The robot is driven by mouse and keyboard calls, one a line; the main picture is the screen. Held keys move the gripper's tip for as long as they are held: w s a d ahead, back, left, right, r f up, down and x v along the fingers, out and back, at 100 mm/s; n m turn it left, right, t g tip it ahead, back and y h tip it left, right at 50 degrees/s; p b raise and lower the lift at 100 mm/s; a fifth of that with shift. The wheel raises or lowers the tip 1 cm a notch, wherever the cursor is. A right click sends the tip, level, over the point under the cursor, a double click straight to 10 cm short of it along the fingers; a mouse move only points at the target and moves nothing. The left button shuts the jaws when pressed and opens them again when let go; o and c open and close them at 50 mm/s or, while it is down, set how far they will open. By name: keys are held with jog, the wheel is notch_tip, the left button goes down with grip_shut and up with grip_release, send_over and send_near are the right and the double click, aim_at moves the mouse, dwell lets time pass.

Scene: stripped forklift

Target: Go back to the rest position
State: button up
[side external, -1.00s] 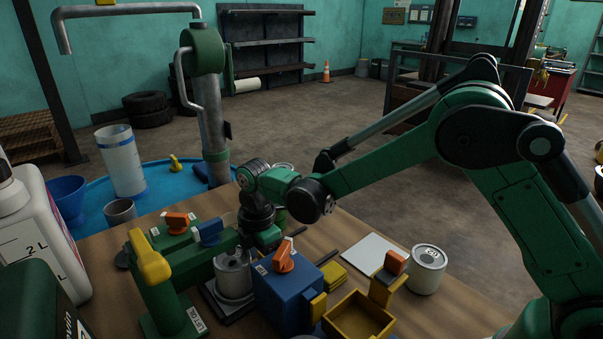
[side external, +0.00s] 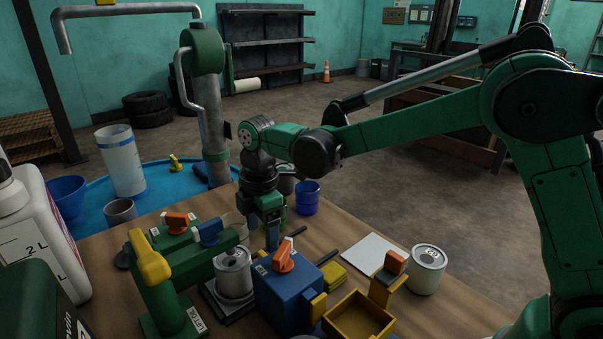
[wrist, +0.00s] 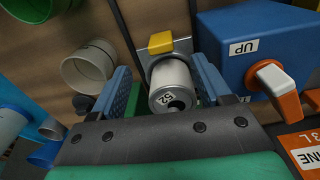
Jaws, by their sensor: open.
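My gripper (side external: 272,238) is open and hangs above the table, behind the blue box with the orange switch (side external: 285,290). In the wrist view its two blue fingers (wrist: 165,85) are apart, with a small metal can (wrist: 172,85) showing between them in the picture. The side view shows a grey metal can (side external: 233,272) standing upright on a dark plate (side external: 218,308), apart from the gripper. Nothing is seen held in the fingers.
A green stand with a yellow lever (side external: 150,258) is at the left. A yellow tray (side external: 358,322) and a white can (side external: 428,268) stand at the right. A blue cup (side external: 307,198) stands behind the gripper, near the table's far edge. Open floor lies beyond.

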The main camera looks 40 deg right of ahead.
jog(key=s+d+r+m+t, duration=0.2)
jog(key=s+d+m, duration=0.3)
jog(key=m, duration=0.3)
jog(key=s+d+r+m+t, duration=0.3)
jog(key=s+d+m+t, duration=0.1)
jog(key=s+m, duration=0.3)
jog(key=shift+s+d+r+m+t, duration=0.35)
jog(key=shift+m+t, duration=0.05)
jog(key=shift+m, duration=0.6)
